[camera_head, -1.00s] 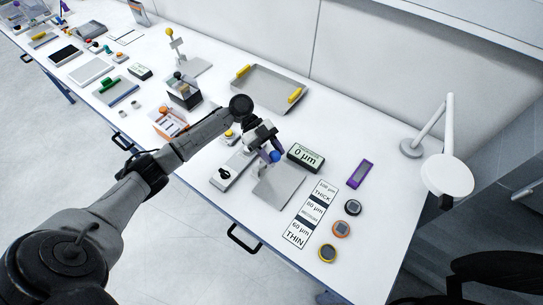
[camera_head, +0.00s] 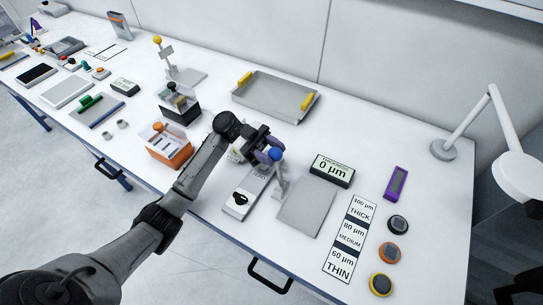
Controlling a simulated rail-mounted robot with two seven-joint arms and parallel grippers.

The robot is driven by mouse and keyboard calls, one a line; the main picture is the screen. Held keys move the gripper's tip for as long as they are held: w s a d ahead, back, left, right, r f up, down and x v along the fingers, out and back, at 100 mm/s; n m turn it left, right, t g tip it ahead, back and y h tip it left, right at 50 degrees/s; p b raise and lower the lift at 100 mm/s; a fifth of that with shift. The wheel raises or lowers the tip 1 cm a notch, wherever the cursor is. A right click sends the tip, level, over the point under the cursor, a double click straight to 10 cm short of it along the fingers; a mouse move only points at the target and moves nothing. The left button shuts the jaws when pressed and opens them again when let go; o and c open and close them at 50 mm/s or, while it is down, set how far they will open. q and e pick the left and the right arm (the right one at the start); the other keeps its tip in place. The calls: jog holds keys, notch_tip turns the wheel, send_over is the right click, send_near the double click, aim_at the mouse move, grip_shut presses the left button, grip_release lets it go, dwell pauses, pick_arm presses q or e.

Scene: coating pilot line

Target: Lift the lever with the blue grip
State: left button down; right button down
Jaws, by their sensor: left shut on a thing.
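The lever has a round blue grip (camera_head: 277,154) on a short grey stem (camera_head: 282,182). The stem stands nearly upright between the flat grey plate (camera_head: 307,207) and the pale gauge base (camera_head: 241,203). My left gripper (camera_head: 271,153) comes in from the left with its fingers at the blue grip. It is shut on the grip, whose front side still shows. The gripper and wrist hide part of the base's far end. My right gripper is not in view.
A display reading 0 µm (camera_head: 332,170) stands right of the lever. A thickness chart (camera_head: 350,238), several round pucks and a purple block (camera_head: 396,183) lie farther right. A tray with yellow handles (camera_head: 274,99) lies behind. An orange holder (camera_head: 168,153) stands left of my arm.

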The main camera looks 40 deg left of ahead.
pick_arm(q)
jog(key=shift+f, duration=0.1)
dwell(0.4)
jog(key=c, duration=0.7)
grip_release()
jog(key=shift+a, duration=0.1)
jog(key=shift+w+a+f+b, duration=0.1)
jog(key=shift+a+f+b, duration=0.1)
jog(key=shift+a, duration=1.05)
jog(key=shift+a+f+b, duration=0.15)
jog(key=shift+a+b, duration=0.1)
jog(key=shift+a, duration=0.95)
jog(key=shift+w+a+f+b, duration=0.1)
jog(key=shift+a+f+b, duration=0.1)
jog(key=shift+a, duration=1.05)
jog(key=shift+r, duration=0.1)
